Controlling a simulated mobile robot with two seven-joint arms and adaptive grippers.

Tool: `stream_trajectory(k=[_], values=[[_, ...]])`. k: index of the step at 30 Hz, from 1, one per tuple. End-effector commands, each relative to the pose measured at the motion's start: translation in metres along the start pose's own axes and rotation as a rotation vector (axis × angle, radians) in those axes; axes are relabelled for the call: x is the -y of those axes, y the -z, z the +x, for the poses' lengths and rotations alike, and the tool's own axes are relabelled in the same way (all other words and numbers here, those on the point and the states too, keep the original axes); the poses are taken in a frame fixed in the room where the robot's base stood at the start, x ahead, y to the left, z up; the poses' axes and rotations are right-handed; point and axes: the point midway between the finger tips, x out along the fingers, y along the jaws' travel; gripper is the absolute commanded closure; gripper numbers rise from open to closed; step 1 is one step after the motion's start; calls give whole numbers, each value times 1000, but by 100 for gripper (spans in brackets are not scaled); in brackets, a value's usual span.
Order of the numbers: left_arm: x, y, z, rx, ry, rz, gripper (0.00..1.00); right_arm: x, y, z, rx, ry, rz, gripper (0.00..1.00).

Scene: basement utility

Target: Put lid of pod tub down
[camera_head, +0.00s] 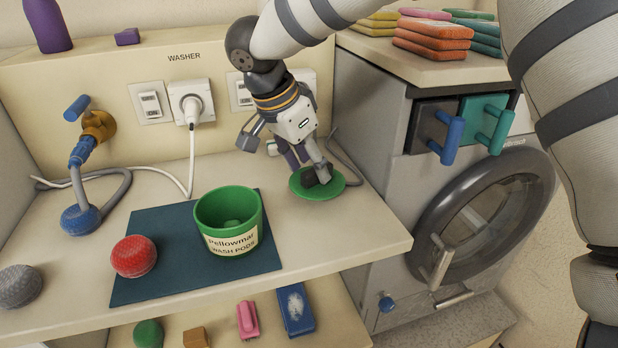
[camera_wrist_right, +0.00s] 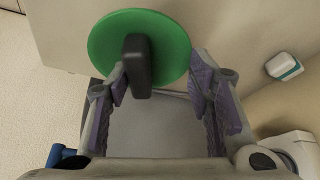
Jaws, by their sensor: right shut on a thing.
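The green lid (camera_head: 330,191) with its dark handle (camera_head: 311,178) is at the right part of the counter, right of the tub. I cannot tell whether it touches the counter. My right gripper (camera_head: 308,172) comes from above and is shut on the lid by its handle. In the right wrist view the round lid (camera_wrist_right: 105,42) and its dark handle (camera_wrist_right: 137,65) show at the fingers (camera_wrist_right: 160,85). The open green pod tub (camera_head: 228,243), labelled wash pods, stands upright on a dark blue mat (camera_head: 160,285). My left gripper is not in view.
A red ball (camera_head: 134,256) lies on the mat and a grey one (camera_head: 19,286) at the left. The washer (camera_head: 480,220) stands right, folded towels (camera_head: 432,42) above. Counter right of the mat is mostly clear.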

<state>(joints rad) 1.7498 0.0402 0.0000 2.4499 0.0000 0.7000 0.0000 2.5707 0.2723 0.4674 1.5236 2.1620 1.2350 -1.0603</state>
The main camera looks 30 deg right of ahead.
Motion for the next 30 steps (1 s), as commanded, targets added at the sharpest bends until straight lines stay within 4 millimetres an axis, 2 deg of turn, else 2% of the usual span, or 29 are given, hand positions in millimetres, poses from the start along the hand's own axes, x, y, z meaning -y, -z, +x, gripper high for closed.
stream_trajectory(k=[3,6,17,18,20,21,30], values=[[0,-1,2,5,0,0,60,2,-3,23,-1,-3,-3,79],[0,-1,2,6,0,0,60,2,-8,35,-1,-1,-1,79],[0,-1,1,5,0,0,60,3,-10,39,0,2,1,79],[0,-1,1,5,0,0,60,3,-10,39,-1,2,1,49],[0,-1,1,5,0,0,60,3,-10,39,-1,2,1,35],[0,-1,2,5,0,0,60,3,-10,39,-1,2,1,32],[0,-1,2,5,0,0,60,3,-9,36,-1,3,2,32]])
